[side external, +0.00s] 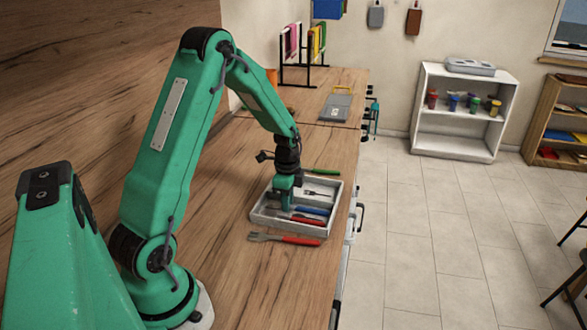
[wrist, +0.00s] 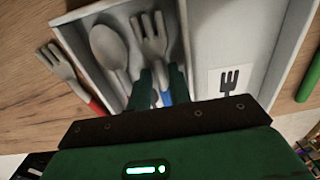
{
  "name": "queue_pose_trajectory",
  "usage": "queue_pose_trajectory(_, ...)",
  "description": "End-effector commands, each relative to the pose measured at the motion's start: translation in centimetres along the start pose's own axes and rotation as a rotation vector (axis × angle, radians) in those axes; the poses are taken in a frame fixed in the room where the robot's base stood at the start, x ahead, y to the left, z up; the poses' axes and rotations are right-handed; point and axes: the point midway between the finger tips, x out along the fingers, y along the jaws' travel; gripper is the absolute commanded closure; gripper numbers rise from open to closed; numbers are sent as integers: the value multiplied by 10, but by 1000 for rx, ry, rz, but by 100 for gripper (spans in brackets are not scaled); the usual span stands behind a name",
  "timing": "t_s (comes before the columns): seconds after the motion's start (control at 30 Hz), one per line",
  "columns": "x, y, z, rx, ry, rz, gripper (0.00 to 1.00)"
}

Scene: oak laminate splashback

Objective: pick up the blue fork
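The blue fork lies in the grey tray (side external: 259,217), in the same compartment as a metal spoon (wrist: 108,46). In the wrist view its grey tines and neck (wrist: 152,40) are clear, and a bit of blue handle shows between my fingers. In the side external view its blue handle (side external: 312,210) shows just right of my gripper. My gripper (wrist: 160,78) is down at the tray with its two green fingers apart, one on each side of the fork's neck. Whether either finger touches the fork cannot be told. The gripper (side external: 283,203) hides part of the tray in the side external view.
A red-handled fork (side external: 285,239) lies on the counter outside the tray's near side. A green-handled utensil (side external: 322,171) lies beyond the tray. The neighbouring compartment is empty except for a fork picture (wrist: 229,80). Tray walls and a divider stand close to my fingers.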

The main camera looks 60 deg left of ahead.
Motion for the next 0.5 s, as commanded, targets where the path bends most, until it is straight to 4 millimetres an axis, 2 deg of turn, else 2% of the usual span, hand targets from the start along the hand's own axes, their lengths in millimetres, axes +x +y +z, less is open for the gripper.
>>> queue_pose_trajectory(0.2,0,0,0,0,0,0,80)
queue_pose_trajectory(0.3,0,0,0,0,0,0,98)
queue_pose_trajectory(0.33,0,0,0,0,0,0,100)
queue_pose_trajectory(0.5,0,0,0,0,0,0,100)
